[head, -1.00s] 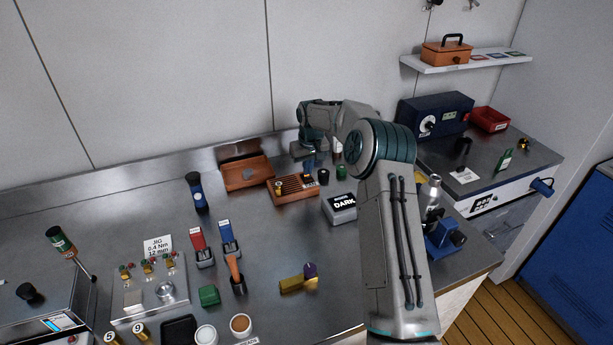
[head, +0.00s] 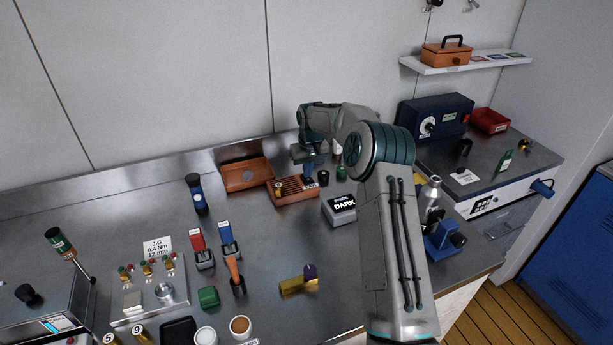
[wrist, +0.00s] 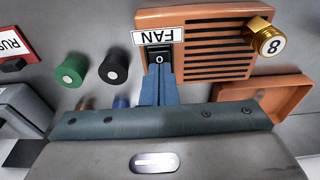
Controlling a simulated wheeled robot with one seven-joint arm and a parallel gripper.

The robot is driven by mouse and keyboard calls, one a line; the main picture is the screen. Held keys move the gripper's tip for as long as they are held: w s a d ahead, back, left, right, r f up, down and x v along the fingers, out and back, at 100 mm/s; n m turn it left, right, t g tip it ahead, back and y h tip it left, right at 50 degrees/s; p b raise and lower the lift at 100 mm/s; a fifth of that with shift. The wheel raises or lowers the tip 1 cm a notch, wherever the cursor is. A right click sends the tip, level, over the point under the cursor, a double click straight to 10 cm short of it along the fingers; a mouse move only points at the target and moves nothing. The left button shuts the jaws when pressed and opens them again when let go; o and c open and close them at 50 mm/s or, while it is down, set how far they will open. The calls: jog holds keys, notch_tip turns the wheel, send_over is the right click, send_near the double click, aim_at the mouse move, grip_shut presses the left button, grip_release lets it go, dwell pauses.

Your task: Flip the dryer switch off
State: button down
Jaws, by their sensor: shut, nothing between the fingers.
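The dryer is an orange box with a slotted grille (head: 293,191), at the back of the bench in the head view. In the wrist view the dryer (wrist: 220,70) shows upside down, with a white FAN label (wrist: 157,36) beside the grille. A black rocker switch (wrist: 159,57) marked 0 sits by the label. My gripper (wrist: 159,82) has its blue fingers together and empty, with tips right at the switch's edge. I cannot tell if they touch it. In the head view my gripper (head: 309,172) is over the dryer's right end and hides the switch.
A gold cylinder marked 8 (wrist: 268,40) is at the dryer's grille. Green (wrist: 70,73) and black (wrist: 115,69) round knobs or caps stand beside the dryer. An orange tray (head: 246,176) lies behind it. A DARK box (head: 339,209) stands to the right.

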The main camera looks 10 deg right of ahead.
aim_at(307, 180)
notch_tip(307, 180, up, 6)
jog(key=p, duration=0.3)
jog(key=shift+r+p, duration=0.15)
jog(key=shift+p, duration=0.15)
jog(key=shift+r, duration=0.1)
jog(key=s+a+r+h+b, duration=0.1)
jog(key=s+r, duration=0.7)
jog(key=s, duration=0.2)
jog(key=s+a+r+b, duration=0.1)
jog(key=s+r, duration=0.6)
jog(key=s, duration=0.4)
jog(key=s+d+f+m+t, duration=0.1)
jog(key=s, duration=1.1)
jog(key=s+f+m+t, duration=0.1)
jog(key=s+f, duration=0.1)
jog(key=s, duration=1.1)
jog(key=shift+d+f+y+b, duration=0.15)
jog(key=shift+d+y+b, duration=0.2)
jog(key=shift+b, duration=0.1)
